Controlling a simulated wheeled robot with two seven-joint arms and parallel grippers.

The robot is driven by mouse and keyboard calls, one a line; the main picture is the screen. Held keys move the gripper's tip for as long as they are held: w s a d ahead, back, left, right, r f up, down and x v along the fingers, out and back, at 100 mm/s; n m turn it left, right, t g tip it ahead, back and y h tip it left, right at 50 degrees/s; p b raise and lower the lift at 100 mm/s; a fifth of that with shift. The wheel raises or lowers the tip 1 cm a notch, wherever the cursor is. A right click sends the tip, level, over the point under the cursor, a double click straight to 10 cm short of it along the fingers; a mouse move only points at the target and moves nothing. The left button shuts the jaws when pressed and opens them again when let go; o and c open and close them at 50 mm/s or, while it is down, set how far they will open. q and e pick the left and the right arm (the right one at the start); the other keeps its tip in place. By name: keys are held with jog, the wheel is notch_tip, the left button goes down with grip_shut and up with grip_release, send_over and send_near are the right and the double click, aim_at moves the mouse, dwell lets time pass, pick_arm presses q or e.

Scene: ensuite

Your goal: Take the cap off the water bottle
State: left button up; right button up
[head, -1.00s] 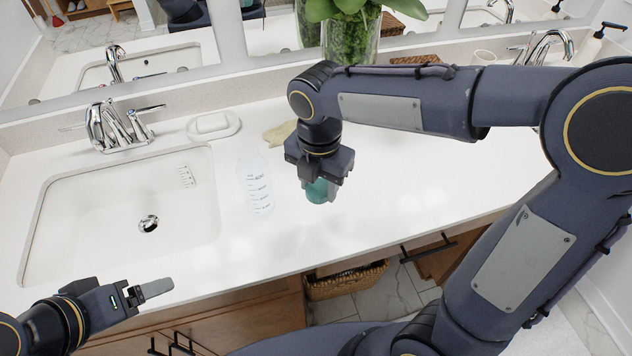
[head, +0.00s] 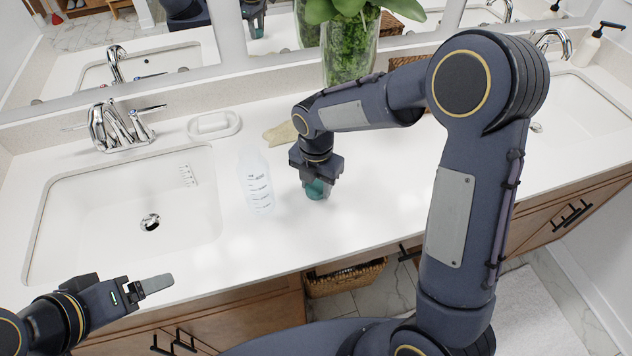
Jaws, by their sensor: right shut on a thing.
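The water bottle (head: 257,184) is clear with dark markings. It stands upright on the white counter, to the right of the left sink, and its top shows no cap. The teal cap (head: 317,190) is in my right gripper (head: 317,181), which points down and is shut on it, to the right of the bottle and apart from it. The cap is low over the counter; I cannot tell whether it touches. My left gripper (head: 157,288) is at the lower left, in front of the counter edge and far from the bottle. Its finger opening does not show clearly.
A white soap dish (head: 213,125) and a tan cloth-like item (head: 279,134) lie behind the bottle. A glass vase (head: 350,50) with green leaves stands at the back. The left sink (head: 120,225) has a chrome faucet (head: 118,127). The counter right of the cap is clear.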

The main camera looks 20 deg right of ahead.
aim_at(316, 187)
jog(key=shift+f, duration=0.1)
jog(key=o, duration=0.6)
jog(key=shift+f, duration=0.1)
jog(key=o, duration=0.5)
notch_tip(316, 187, up, 12)
jog(key=r, duration=0.1)
jog(key=s+d+r+m+t+y, duration=0.1)
jog(key=s+d+r+m, duration=0.1)
jog(key=s+d+m, duration=0.4)
jog(key=s+d+r+m+t+y, duration=0.1)
jog(key=s+d+m+t+y, duration=0.1)
jog(key=s+m, duration=0.6)
jog(key=s+f+m+t, duration=0.1)
jog(key=s+m, duration=0.1)
jog(key=m, duration=0.3)
jog(key=s+f+m, duration=0.1)
jog(key=s+m, duration=0.2)
jog(key=m, duration=0.1)
jog(key=s+m+t, duration=0.1)
jog(key=s+m, duration=0.2)
jog(key=m, duration=0.2)
jog(key=shift+a+f+m+t+y, duration=0.25)
jog(key=shift+f+m+t+y, duration=0.05)
jog(key=shift+f+y, duration=0.1)
